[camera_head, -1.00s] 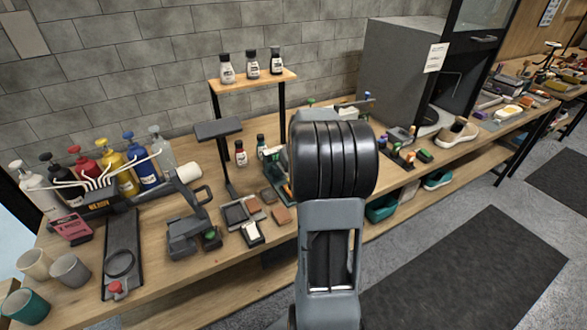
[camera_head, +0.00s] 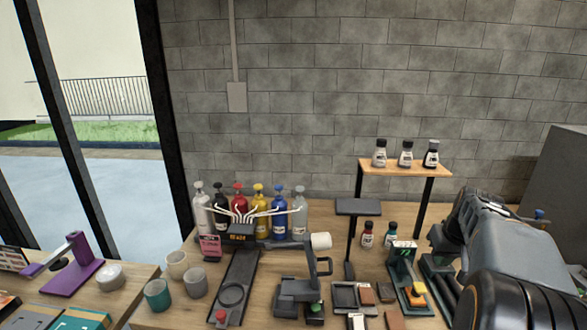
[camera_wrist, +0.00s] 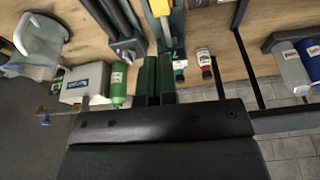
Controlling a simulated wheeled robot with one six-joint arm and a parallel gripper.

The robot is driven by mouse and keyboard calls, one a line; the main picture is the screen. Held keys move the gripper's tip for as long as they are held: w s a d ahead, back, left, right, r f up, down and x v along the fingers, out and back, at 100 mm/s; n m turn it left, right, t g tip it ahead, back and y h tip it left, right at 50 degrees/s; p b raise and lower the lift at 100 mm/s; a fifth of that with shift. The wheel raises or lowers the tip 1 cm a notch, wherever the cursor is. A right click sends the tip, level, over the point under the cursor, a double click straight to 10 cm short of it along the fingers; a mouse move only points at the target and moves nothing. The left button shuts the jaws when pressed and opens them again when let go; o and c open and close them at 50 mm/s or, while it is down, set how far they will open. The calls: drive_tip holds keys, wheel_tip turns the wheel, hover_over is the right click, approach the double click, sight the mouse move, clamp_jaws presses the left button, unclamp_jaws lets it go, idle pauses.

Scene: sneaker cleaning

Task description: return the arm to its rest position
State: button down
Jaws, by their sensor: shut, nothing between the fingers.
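My arm (camera_head: 490,250) fills the lower right of the head view, over the right part of the workbench (camera_head: 232,318). Its end is not clear there. In the wrist view, my gripper (camera_wrist: 157,78) shows as two dark fingers side by side, shut with nothing held. Beyond them are the bench top, a green bottle (camera_wrist: 119,84), a white box (camera_wrist: 84,82) and a small red-labelled bottle (camera_wrist: 204,62).
Pump bottles (camera_head: 261,212) stand at the back of the bench. A raised shelf (camera_head: 402,169) holds three small bottles. Cups (camera_head: 158,294) stand front left. A grey machine (camera_head: 560,185) is at the right edge. A second table with a purple stand (camera_head: 77,270) is at lower left.

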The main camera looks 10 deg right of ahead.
drive_tip(key=s+a+f+n, duration=0.1)
drive_tip(key=s+a, duration=0.4)
drive_tip(key=a, duration=0.8)
drive_tip(key=s+a+f+n, duration=0.2)
drive_tip(key=s+a+f, duration=0.2)
drive_tip(key=a, duration=0.9)
drive_tip(key=shift+s+y, duration=0.4)
drive_tip(key=shift+s, duration=0.15)
